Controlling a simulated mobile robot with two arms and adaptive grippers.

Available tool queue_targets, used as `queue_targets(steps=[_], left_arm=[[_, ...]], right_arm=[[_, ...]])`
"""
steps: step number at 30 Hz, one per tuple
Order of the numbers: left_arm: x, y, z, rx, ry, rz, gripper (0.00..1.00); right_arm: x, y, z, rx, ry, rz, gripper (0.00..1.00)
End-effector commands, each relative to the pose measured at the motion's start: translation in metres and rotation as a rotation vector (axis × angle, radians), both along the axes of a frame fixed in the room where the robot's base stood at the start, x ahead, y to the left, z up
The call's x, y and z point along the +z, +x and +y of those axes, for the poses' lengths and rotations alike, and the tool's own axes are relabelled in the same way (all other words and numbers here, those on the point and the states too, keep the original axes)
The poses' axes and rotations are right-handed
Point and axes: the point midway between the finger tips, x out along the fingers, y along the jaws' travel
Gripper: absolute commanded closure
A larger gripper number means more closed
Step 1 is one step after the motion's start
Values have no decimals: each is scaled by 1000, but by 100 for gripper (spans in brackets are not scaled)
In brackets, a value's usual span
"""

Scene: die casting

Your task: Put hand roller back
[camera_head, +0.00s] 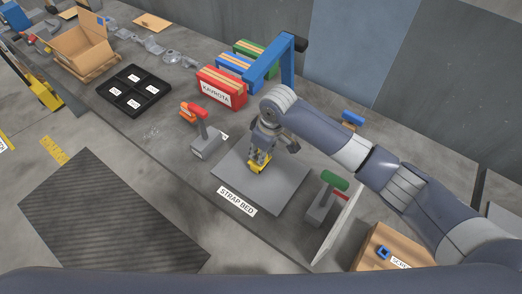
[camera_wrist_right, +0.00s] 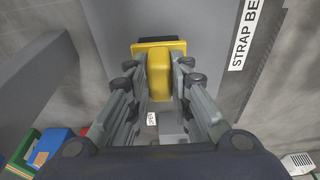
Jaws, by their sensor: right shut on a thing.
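My right gripper (camera_head: 260,155) is over the grey strap bed plate (camera_head: 285,190). Its fingers are shut around a yellow tool with a dark end, which appears to be the hand roller (camera_head: 254,167). In the right wrist view the yellow body (camera_wrist_right: 160,75) sits between the two fingers (camera_wrist_right: 158,95). The roller is low over the plate; I cannot tell whether it touches it. The fingers hide part of it. My left gripper is not in view.
A red-handled tool stands in a grey holder (camera_head: 205,146) left of the plate. A green-handled tool stands in another holder (camera_head: 318,207) to its right. A blue post (camera_head: 288,65) and red, blue and green boxes (camera_head: 217,92) stand behind. A black tray (camera_head: 133,90) lies farther left.

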Motion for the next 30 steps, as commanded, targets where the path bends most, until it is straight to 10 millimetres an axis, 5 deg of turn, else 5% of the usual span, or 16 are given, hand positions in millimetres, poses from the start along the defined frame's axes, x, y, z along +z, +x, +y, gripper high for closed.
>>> queue_targets(steps=[2,3,6,19,30], left_arm=[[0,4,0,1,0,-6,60],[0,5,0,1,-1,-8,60],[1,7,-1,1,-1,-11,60],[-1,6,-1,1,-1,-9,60],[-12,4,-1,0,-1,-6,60]], right_arm=[[-2,0,0,0,0,0,100],[-3,0,0,0,0,0,76],[-3,0,0,0,0,0,60],[8,0,-1,0,2,-2,60],[81,-9,-13,1,2,-4,60]])
